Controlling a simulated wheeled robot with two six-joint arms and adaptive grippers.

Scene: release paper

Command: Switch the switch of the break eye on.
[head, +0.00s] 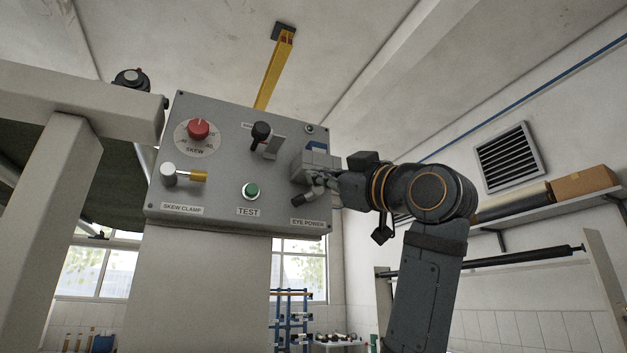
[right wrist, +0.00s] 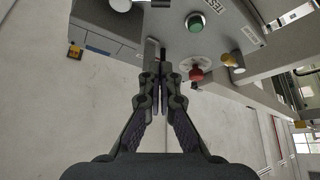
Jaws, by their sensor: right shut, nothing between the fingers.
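The grey control panel (head: 225,150) stands tilted in the middle of the head view. The EYE POWER label (head: 307,222) is at its lower right. In the right wrist view my shut fingers (right wrist: 160,82) point toward the panel. The toggle's on or off position is unclear. My left gripper is not in view.
The panel also carries a red SKEW knob (head: 198,129), a SKEW CLAMP lever (head: 191,176), a green TEST button (head: 251,190) and a black-knobbed lever (head: 262,133). A pale machine frame (head: 60,150) stands left. A shelf with a cardboard box (head: 583,182) is at right.

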